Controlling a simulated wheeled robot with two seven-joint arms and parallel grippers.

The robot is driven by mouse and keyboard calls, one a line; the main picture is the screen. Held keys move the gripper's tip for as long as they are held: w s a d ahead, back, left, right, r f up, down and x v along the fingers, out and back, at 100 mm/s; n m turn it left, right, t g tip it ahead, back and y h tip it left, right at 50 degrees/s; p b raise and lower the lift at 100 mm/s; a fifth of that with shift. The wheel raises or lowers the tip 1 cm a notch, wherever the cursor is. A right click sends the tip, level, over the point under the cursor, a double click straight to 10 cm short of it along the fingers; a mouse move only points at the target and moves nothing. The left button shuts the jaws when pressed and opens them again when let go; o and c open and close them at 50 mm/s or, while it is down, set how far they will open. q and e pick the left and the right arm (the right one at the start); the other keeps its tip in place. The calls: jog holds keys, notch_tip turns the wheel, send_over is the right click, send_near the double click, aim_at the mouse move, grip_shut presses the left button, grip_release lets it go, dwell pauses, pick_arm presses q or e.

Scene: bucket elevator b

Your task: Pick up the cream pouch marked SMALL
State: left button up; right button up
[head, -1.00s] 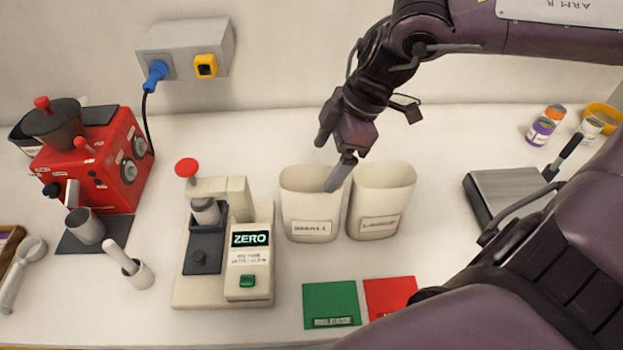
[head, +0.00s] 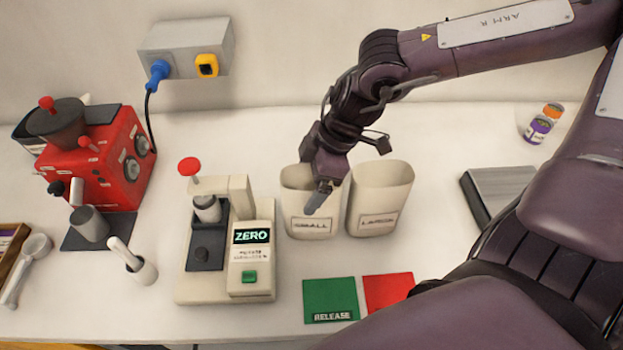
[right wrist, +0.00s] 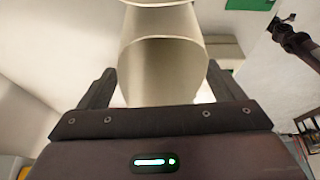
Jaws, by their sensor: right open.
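The cream pouch marked SMALL (head: 298,222) stands upright on the white counter, open at the top, its label facing front. The similar cream pouch marked LARGE (head: 379,205) stands close on its right. My right gripper (head: 313,180) is open at the SMALL pouch, one finger in front of its face and the other near its back rim. In the right wrist view a cream pouch (right wrist: 162,72) lies between the two spread fingers, with no clear grip on it; its label is hidden there. My left gripper is out of view.
A green RELEASE mat (head: 330,297) and a red mat (head: 388,286) lie in front. A red machine (head: 100,165) is at the left, a grey flat device (head: 495,185) at the right.

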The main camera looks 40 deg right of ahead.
jog(key=c, duration=1.3)
jog(key=shift+r, duration=0.1)
